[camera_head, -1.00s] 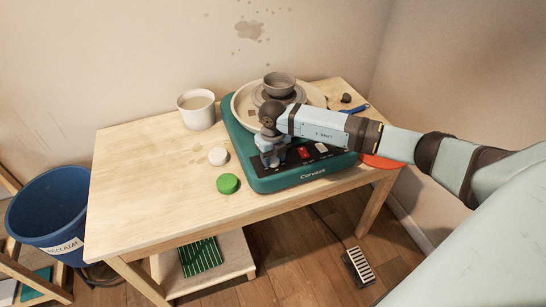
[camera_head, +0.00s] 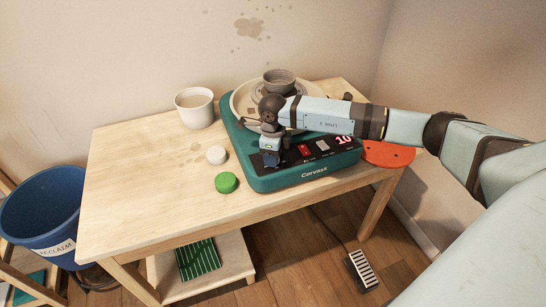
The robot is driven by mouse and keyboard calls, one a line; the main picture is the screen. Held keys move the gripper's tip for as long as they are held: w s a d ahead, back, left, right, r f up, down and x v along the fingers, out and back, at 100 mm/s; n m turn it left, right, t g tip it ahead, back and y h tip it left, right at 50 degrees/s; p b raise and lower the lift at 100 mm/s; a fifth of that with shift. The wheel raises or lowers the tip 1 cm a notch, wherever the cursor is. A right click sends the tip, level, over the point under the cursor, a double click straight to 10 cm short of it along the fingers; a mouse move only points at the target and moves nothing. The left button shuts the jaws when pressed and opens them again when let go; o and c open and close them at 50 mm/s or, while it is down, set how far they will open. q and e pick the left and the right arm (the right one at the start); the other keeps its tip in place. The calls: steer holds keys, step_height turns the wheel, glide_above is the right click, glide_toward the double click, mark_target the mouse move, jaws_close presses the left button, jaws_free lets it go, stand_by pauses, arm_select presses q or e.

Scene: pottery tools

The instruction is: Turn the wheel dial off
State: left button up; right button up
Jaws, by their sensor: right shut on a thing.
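The pottery wheel (camera_head: 290,180) is a teal box marked Corvast on the wooden table, with a dark control panel on its front. The panel carries a red switch (camera_head: 304,149), a pale square button (camera_head: 323,145) and a lit red display (camera_head: 344,141). A grey bowl (camera_head: 279,80) sits on the wheel head within the pale splash pan (camera_head: 243,99). My right gripper (camera_head: 271,158) points down at the left end of the panel, shut on the dial there; the gripper hides the dial, so its setting cannot be read. My left gripper is out of view.
A white cup (camera_head: 195,108) stands at the back left. A white round piece (camera_head: 217,155) and a green round piece (camera_head: 226,182) lie left of the wheel. An orange bat (camera_head: 388,154) lies at the right; a blue bucket (camera_head: 45,215) stands on the floor.

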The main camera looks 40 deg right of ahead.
steer(key=shift+n, duration=0.6)
steer(key=shift+n+b, duration=0.3)
steer(key=o, duration=0.9)
steer(key=shift+r, duration=0.1)
step_height(320, 180, up, 14)
steer(key=shift+f+p, duration=0.15)
steer(key=shift+p, duration=0.15)
